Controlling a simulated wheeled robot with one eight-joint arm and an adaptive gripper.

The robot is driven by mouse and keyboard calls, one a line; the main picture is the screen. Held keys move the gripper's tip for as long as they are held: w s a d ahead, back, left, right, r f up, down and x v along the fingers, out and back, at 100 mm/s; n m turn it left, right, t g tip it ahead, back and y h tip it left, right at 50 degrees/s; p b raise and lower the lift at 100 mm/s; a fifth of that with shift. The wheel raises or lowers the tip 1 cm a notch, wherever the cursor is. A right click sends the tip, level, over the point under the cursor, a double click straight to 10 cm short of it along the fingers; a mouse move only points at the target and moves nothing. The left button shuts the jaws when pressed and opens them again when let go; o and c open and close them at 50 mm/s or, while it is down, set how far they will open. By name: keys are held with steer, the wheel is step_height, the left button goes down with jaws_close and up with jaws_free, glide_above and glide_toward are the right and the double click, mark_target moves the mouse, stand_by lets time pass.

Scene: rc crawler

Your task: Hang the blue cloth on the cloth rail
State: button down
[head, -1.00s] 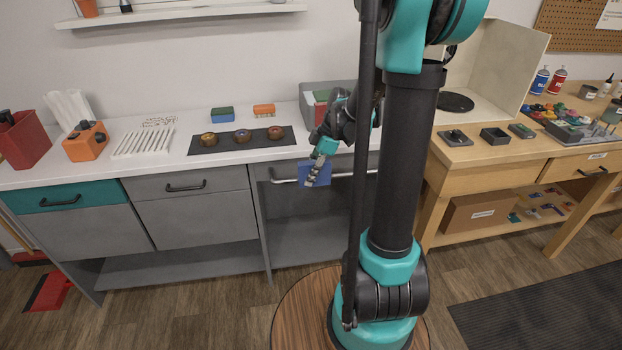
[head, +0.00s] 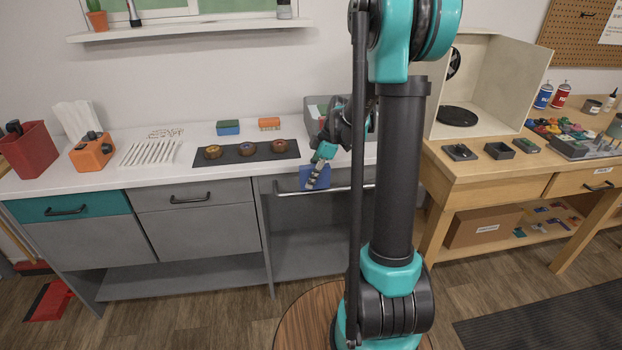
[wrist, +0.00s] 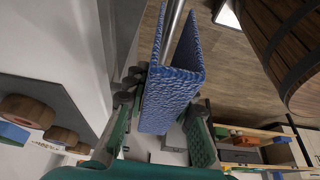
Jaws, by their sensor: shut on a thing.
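The blue cloth (head: 316,176) is in my gripper (head: 313,181) at the front of the grey counter. In the head view its lower edge is about level with the metal cloth rail (head: 350,187). In the wrist view the cloth (wrist: 176,95) is folded into a V with two spread flaps. The rail (wrist: 175,30) shows between the flaps. I cannot tell whether cloth and rail touch. My gripper's fingers (wrist: 160,130) lie on either side of the fold and are shut on it. My arm hides part of the rail's right side in the head view.
Open space lies under the rail. A wooden bench (head: 470,178) stands to the right.

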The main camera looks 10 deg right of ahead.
step_height(320, 180, down, 9)
steer(key=shift+r, duration=0.15)
stand_by(0.9)
steer(key=c, duration=1.2)
jaws_free()
